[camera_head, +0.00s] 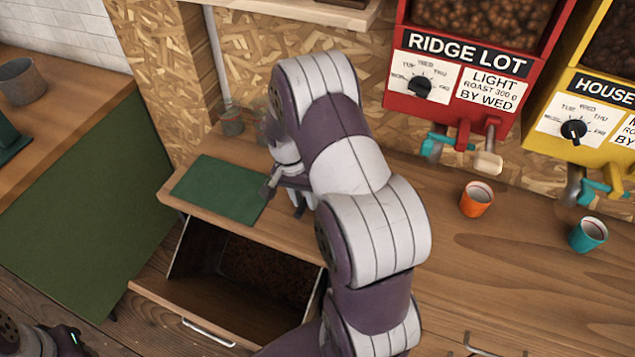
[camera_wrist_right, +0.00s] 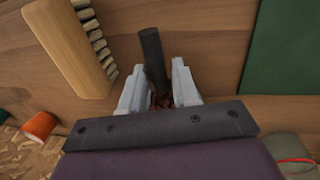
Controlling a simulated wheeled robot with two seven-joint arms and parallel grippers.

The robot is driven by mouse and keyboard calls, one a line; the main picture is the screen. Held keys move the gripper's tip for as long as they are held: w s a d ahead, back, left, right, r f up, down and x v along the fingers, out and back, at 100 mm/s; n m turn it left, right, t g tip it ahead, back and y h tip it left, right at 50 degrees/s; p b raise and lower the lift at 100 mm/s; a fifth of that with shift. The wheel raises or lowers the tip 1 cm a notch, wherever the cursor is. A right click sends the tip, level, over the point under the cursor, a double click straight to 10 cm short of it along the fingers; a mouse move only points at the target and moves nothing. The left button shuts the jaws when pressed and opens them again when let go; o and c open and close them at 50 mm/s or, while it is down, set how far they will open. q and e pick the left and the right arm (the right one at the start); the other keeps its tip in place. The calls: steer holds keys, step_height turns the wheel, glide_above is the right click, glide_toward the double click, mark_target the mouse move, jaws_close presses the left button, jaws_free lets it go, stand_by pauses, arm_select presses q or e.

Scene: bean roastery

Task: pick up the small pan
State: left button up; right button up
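The small pan shows only in the right wrist view, as a dark handle (camera_wrist_right: 152,52) between my right fingers, with some brown bits at its near end. The rest of the pan is hidden by the gripper. My right gripper (camera_wrist_right: 158,72) has one pale finger on each side of the handle; whether they touch it is unclear. In the head view, my right gripper (camera_head: 299,204) points down at the counter beside the green mat (camera_head: 222,188), and the arm hides the pan. A dark end of my left arm (camera_head: 65,341) shows at the bottom left; its fingers are unclear.
A wooden brush (camera_wrist_right: 68,45) lies left of the handle in the wrist view. An orange cup (camera_head: 476,199) and a teal cup (camera_head: 588,234) stand on the counter's right. Red (camera_head: 455,75) and yellow (camera_head: 598,110) dispensers hang behind. An open drawer (camera_head: 170,303) juts out below the mat.

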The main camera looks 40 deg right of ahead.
steer(key=shift+s+f, duration=0.2)
steer(key=shift+f, duration=0.45)
jaws_close()
steer(key=shift+r, duration=0.1)
